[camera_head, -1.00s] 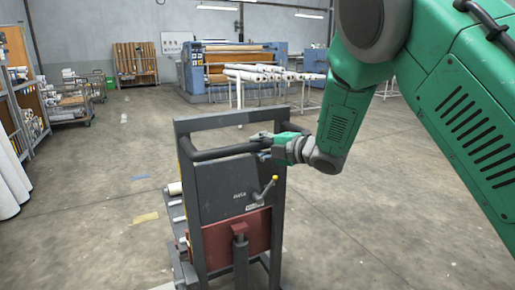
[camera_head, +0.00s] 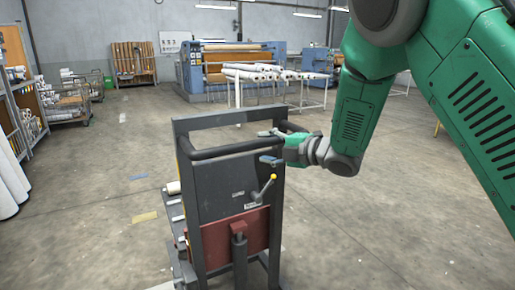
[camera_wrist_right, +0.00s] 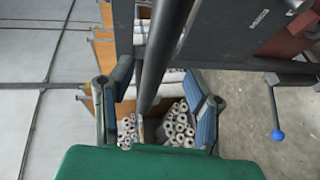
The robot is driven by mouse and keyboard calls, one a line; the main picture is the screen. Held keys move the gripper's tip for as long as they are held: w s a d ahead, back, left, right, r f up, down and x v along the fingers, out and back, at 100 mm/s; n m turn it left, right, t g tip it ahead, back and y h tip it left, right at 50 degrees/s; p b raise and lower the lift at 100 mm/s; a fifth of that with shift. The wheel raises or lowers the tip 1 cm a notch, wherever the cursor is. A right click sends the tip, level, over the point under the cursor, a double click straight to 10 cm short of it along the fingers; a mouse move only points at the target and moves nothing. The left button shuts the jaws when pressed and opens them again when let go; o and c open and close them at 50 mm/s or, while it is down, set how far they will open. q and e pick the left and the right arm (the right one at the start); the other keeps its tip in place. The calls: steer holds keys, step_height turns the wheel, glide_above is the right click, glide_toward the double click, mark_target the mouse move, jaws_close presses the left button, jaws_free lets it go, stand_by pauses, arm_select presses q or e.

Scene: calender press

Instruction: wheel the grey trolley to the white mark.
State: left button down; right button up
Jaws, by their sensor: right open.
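The grey trolley (camera_head: 222,185) stands upright in front of me, with a dark push bar (camera_head: 225,151) across its top. My right gripper (camera_head: 270,147) is open at the right end of this bar. In the right wrist view the bar (camera_wrist_right: 158,60) runs between the two spread fingers of the gripper (camera_wrist_right: 160,85), with gaps beside it. A pale patch (camera_head: 163,286) shows at the bottom edge beside the trolley; I cannot tell whether it is the white mark. My left gripper is not in view.
Yellow tape (camera_head: 145,217) and a blue strip (camera_head: 139,177) lie on the floor at left. Shelves (camera_head: 20,105) line the left side. A blue press (camera_head: 225,70) stands behind. The floor at right is clear.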

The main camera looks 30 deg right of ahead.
steer(key=v, duration=0.8)
steer(key=shift+s+d, duration=0.2)
steer(key=shift+s, duration=0.2)
steer(key=s+a+f+m+g+h, duration=0.1)
steer(key=s+f+m+g+h, duration=0.2)
steer(key=f, duration=0.6)
steer(key=s+a+f+m+g, duration=0.1)
steer(key=s+f+m, duration=0.2)
steer(key=f+m, duration=0.35)
steer(key=s+a+f+m+g+h, duration=0.1)
steer(key=s+f+m+h, duration=0.15)
steer(key=f, duration=0.85)
steer(key=s+a+f+m+g, duration=0.1)
steer(key=s+f+m+g, duration=0.2)
steer(key=s, duration=0.6)
steer(key=s+a+f+m+g, duration=0.1)
steer(key=s+f+m+g, duration=0.2)
steer(key=s+f, duration=0.3)
steer(key=s+a+f+m+g+h, duration=0.1)
steer(key=s+f, duration=0.4)
steer(key=s, duration=0.6)
steer(key=a+m+g, duration=0.1)
steer(key=m, duration=0.1)
steer(key=shift+s+f+m+g, duration=0.2)
steer(key=shift+s+m+g, duration=0.1)
steer(key=shift+g, duration=0.1)
steer(key=shift+w, duration=0.1)
